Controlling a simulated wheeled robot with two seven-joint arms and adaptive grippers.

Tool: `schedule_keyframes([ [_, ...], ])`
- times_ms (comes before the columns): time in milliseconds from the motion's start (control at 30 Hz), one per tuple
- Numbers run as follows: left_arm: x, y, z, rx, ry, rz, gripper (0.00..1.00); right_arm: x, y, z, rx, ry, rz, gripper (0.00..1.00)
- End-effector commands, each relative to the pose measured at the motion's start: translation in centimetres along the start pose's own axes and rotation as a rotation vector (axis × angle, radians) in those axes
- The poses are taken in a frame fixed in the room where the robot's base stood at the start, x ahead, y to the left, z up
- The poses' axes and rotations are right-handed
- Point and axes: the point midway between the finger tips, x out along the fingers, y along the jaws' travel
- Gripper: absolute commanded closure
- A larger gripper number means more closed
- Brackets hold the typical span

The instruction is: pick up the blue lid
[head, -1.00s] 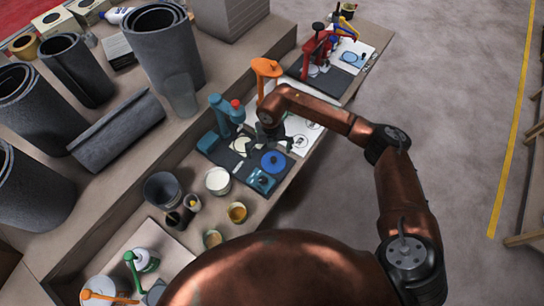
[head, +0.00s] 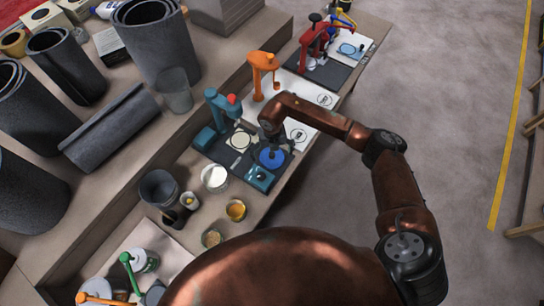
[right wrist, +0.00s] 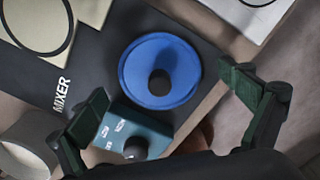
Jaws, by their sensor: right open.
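The blue lid (head: 270,161) is a round blue disc with a black knob at its middle. It lies on the dark mixer mat on the bench. In the right wrist view the lid (right wrist: 136,76) sits above the image centre, its knob in full view. My right gripper (head: 273,142) is over the lid, partly covering it in the head view. In the right wrist view its green-padded fingers (right wrist: 168,98) are spread wide and empty, one to each side of the lid, apart from the knob. My left gripper is not in view.
A teal box with a black knob (right wrist: 151,119) is close beside the lid. A teal mixer stand (head: 219,108) and an orange stand (head: 262,70) rise nearby. Cups, including a white one (head: 214,178), stand to the left. The bench edge and open floor (head: 460,110) lie to the right.

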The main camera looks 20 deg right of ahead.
Motion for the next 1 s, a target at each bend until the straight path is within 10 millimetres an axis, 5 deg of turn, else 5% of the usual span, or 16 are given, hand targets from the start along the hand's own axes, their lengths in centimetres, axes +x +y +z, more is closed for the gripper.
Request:
schedule_keyframes([
  [1000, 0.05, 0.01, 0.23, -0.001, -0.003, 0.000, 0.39, 0.29, 0.06, -0.16, -0.002, 0.003, -0.001, 0.72],
])
